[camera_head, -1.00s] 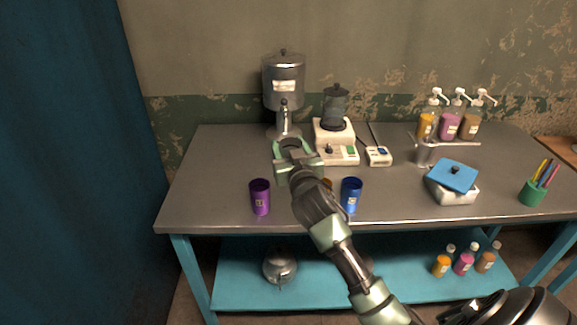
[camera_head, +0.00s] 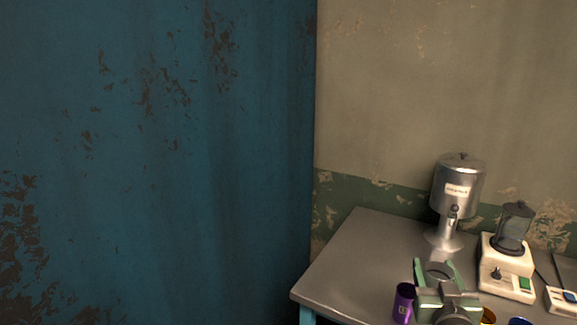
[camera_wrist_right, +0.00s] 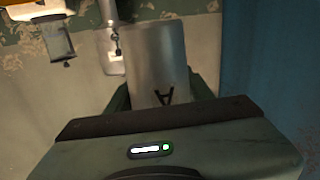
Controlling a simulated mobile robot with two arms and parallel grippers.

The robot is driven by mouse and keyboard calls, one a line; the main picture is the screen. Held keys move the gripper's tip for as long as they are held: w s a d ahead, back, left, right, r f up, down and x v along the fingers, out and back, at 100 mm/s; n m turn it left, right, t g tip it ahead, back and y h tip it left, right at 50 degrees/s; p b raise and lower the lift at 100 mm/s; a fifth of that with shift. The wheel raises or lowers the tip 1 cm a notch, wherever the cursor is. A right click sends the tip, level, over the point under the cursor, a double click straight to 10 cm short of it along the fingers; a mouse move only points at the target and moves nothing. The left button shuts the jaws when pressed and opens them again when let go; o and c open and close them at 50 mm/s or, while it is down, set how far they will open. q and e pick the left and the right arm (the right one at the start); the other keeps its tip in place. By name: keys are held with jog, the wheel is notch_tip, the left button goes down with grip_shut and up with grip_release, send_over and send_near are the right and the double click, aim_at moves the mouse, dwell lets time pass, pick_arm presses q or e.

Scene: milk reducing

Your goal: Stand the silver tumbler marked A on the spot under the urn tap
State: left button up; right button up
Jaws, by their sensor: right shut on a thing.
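The silver tumbler marked A (camera_wrist_right: 157,65) fills the middle of the right wrist view. My right gripper (camera_head: 437,268) is shut on it, with one finger on each side. In the head view only a little of the tumbler (camera_head: 438,270) shows between the fingers. The silver urn (camera_head: 457,187) stands at the back of the table, with its tap (camera_head: 453,212) on the front and its foot (camera_head: 443,241) below. My left gripper is out of view.
A purple cup (camera_head: 403,302) is just left of my right gripper. A blender on a cream base (camera_head: 507,268) stands right of the urn. An orange cup (camera_head: 488,316) and a blue cup (camera_head: 520,321) show at the bottom edge. The table (camera_head: 365,260) is clear left of the urn.

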jog(key=s+a+f+n+y, duration=0.1)
jog(key=s+a+f, duration=0.1)
jog(key=s+a, duration=0.2)
jog(key=s+a+f+n+y, duration=0.1)
jog(key=s+a+f, duration=0.2)
jog(key=s, duration=0.7)
jog(key=s+a+f+y, duration=0.2)
jog(key=s+a, duration=0.3)
jog(key=s, duration=0.3)
jog(key=shift+a+f+n, duration=0.35)
jog(key=shift+f+n, duration=0.05)
jog(key=shift+f, duration=0.35)
jog(key=shift+s, duration=0.1)
